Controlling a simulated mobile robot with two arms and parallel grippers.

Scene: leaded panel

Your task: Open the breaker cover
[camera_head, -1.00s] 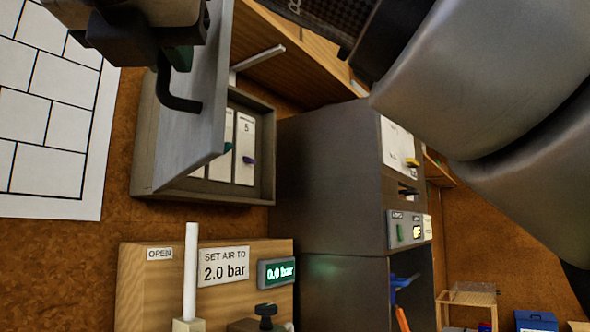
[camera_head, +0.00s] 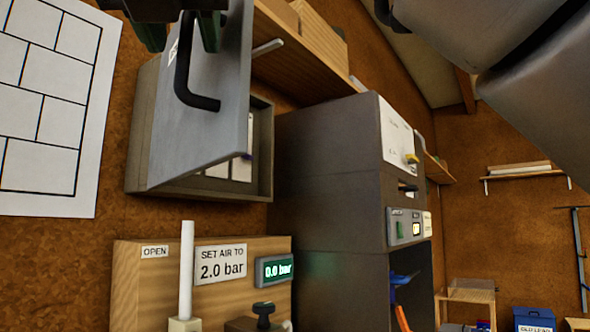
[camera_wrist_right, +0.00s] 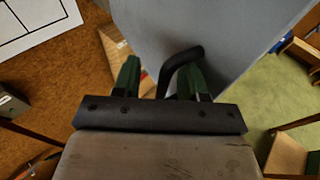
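The breaker cover (camera_head: 200,130) is a grey plate swung out from the breaker box (camera_head: 240,190) on the cork wall, partly open. It hides most of the inside; part of the white breakers (camera_head: 242,168) shows past its edge. The cover carries a black bent handle (camera_head: 183,70), also seen in the right wrist view (camera_wrist_right: 180,62). My right gripper (camera_head: 185,42) is at the top of the head view, close to the handle. In the right wrist view its green fingers (camera_wrist_right: 159,78) are apart, with the handle between them, nearer the right finger. My left gripper is not in view.
Below the box stands a wooden air panel (camera_head: 145,285) with a white upright tube (camera_head: 187,270). A dark cabinet (camera_head: 330,190) stands close on the right. A wooden shelf (camera_head: 300,60) runs above. A paper pattern (camera_head: 50,110) hangs on the left.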

